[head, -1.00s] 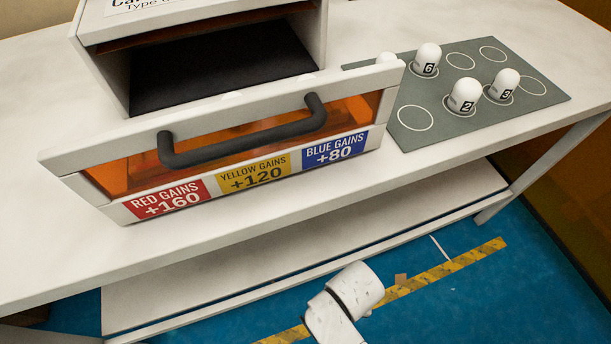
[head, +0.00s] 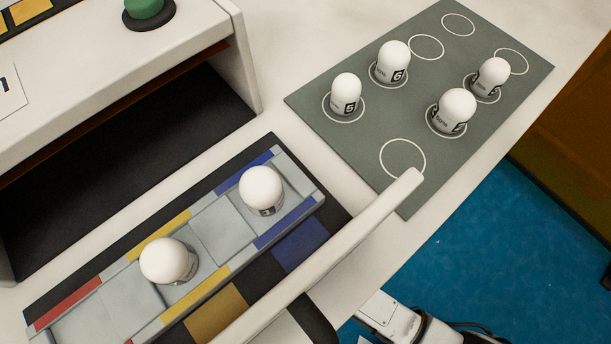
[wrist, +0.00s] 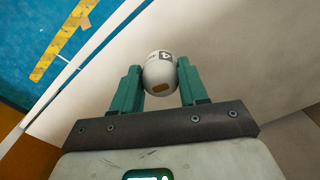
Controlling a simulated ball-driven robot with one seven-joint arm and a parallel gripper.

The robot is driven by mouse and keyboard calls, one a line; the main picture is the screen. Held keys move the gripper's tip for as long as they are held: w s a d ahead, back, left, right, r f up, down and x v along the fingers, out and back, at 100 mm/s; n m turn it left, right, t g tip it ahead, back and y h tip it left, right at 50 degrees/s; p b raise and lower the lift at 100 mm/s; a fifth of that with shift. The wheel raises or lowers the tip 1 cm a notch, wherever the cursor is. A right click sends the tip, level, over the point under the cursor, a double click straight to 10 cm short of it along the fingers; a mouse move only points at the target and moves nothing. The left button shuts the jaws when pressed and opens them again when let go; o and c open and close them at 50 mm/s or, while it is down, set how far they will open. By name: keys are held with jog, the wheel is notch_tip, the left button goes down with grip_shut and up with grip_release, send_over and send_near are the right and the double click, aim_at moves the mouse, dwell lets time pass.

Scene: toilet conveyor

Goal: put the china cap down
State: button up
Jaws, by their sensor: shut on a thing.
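In the wrist view my gripper (wrist: 158,68) is shut on a white china cap (wrist: 158,72) marked 4, with a small brown patch on its near side. One teal finger is on each side of it. The held cap and my gripper are out of the head view, where only part of my arm shows at the bottom. The grey-green mat (head: 385,135) has white circles. Several similar numbered caps stand upright in some of them, including cap 5 (head: 346,95) and cap 6 (head: 393,62). The near circle (head: 403,160) is empty, as are several others.
An open drawer with a grey track (head: 220,230) holds two white caps, one by the blue marks (head: 262,188) and one by the yellow (head: 167,260). Its raised front panel (head: 330,245) reaches the mat's near corner. A green button (head: 145,8) tops the cabinet.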

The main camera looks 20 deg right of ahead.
jog(key=w+d+f+b, duration=0.3)
jog(key=w+d+f, duration=0.1)
jog(key=d, duration=0.1)
jog(key=w+d+f+b, duration=0.3)
jog(key=w+d+f, duration=0.1)
jog(key=f, duration=0.1)
jog(key=shift+w+d, duration=0.35)
jog(key=shift+d, duration=0.05)
jog(key=shift+w+d+f, duration=0.15)
jog(key=shift+f, duration=0.05)
jog(key=shift+w+d+f+b, duration=0.15)
jog(key=shift+f+b, duration=0.35)
jog(key=shift+f, duration=0.4)
jog(key=shift+d+f+b, duration=0.1)
jog(key=shift+f+b, duration=0.4)
jog(key=shift+f, duration=0.4)
jog(key=shift+f, duration=0.1)
jog(key=o, duration=1.1)
notch_tip(320, 180, up, 12)
jog(key=p, duration=0.5)
